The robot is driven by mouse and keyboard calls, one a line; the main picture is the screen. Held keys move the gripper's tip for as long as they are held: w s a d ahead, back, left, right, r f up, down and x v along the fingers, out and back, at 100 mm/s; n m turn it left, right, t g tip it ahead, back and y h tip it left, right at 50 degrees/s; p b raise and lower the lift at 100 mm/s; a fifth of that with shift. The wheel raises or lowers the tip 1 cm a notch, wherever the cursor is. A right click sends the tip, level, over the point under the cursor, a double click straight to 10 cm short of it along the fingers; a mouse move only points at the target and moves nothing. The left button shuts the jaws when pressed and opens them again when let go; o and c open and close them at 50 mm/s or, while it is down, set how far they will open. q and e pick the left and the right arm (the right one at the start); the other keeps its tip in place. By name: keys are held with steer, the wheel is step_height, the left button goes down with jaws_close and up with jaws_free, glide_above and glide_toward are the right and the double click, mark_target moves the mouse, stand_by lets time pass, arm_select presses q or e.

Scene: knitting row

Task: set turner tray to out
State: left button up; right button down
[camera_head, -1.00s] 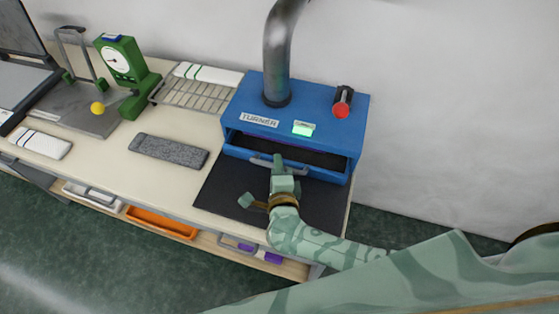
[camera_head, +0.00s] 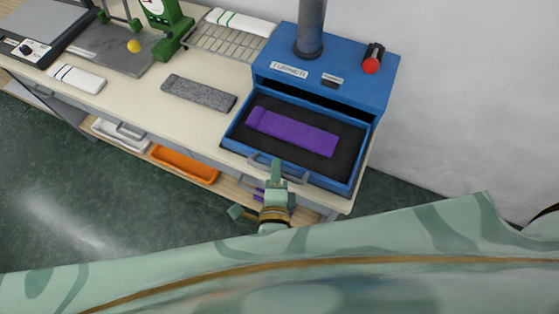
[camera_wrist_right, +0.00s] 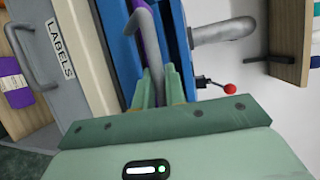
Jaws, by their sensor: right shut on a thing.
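The blue turner (camera_head: 348,92) stands at the bench's back right, with a pipe rising from its top. Its blue tray (camera_head: 230,137) is pulled well forward out of the housing. A flat purple knitted piece (camera_head: 292,132) lies on the tray's dark floor. My right gripper (camera_head: 275,172) is at the tray's front, shut on the grey tray handle (camera_head: 295,178). The handle also shows between the fingers in the right wrist view (camera_wrist_right: 150,40). My left gripper is not in view.
A grey knitted piece (camera_head: 199,93) lies on the bench left of the tray. A wire rack (camera_head: 222,42) and a green dial device (camera_head: 170,30) stand behind it. A red-knobbed lever (camera_head: 371,65) is on the turner. An orange bin (camera_head: 184,165) sits below the bench.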

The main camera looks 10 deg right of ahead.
steer(key=shift+s+a+f, duration=0.1)
steer(key=shift+s+a, duration=0.05)
steer(key=shift+s, duration=0.05)
steer(key=c, duration=1.5)
jaws_free()
steer(key=shift+o, duration=0.2)
steer(key=shift+s, duration=0.1)
steer(key=shift+w, duration=0.2)
